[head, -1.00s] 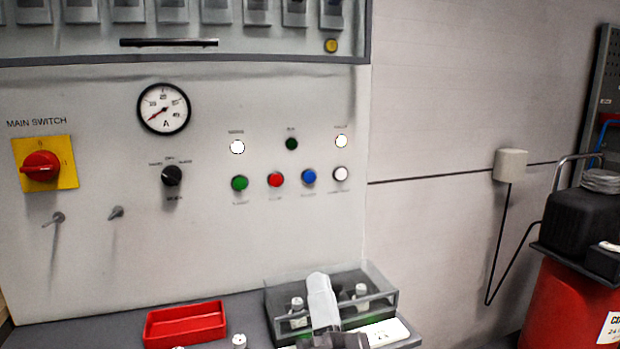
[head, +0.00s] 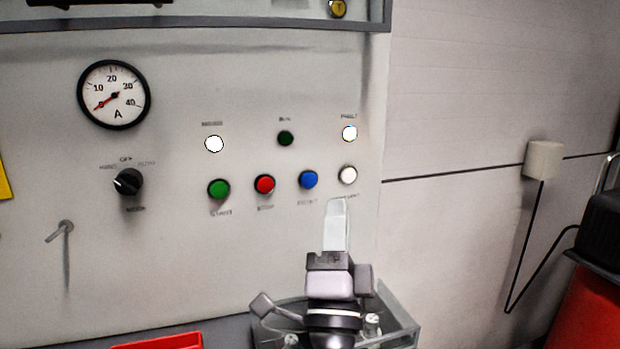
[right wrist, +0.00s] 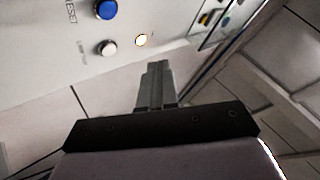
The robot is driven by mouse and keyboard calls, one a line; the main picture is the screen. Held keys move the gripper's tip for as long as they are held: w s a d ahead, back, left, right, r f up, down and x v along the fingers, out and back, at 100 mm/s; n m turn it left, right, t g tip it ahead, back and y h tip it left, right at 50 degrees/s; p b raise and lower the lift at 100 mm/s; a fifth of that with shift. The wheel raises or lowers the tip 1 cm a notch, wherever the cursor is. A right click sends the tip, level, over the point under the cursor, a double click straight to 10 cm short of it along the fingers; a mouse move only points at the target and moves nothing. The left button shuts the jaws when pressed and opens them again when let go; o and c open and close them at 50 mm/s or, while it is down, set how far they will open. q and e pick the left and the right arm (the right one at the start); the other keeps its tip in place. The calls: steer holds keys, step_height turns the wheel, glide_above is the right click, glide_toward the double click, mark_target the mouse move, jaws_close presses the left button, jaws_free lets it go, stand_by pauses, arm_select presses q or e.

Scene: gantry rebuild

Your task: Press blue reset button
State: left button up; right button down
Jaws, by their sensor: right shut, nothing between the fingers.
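The blue reset button (head: 309,180) sits on the grey panel (head: 180,250), between the red button (head: 265,184) and the white button (head: 347,175). My right gripper (head: 338,203) is shut and empty, its fingers pointing up just below the white button in the head view. It is right of and below the blue button. In the right wrist view the shut fingers (right wrist: 155,68) show at the centre, and the blue button (right wrist: 105,9) is at the top left, apart from them. My left gripper is not in view.
A green button (head: 218,188) is left of the red one. Three lamps sit above, including a lit fault lamp (head: 350,133). A dial gauge (head: 114,95) and a black rotary knob (head: 128,182) are further left. A clear-walled box (head: 400,325) and red tray (head: 165,342) are below.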

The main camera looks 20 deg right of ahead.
mark_target(309, 180)
steer(key=shift+w+a+b, duration=0.15)
steer(key=shift+w+b, duration=1.8)
steer(key=shift+w, duration=2.45)
steer(key=shift+w, duration=0.1)
steer(key=shift+w, duration=0.3)
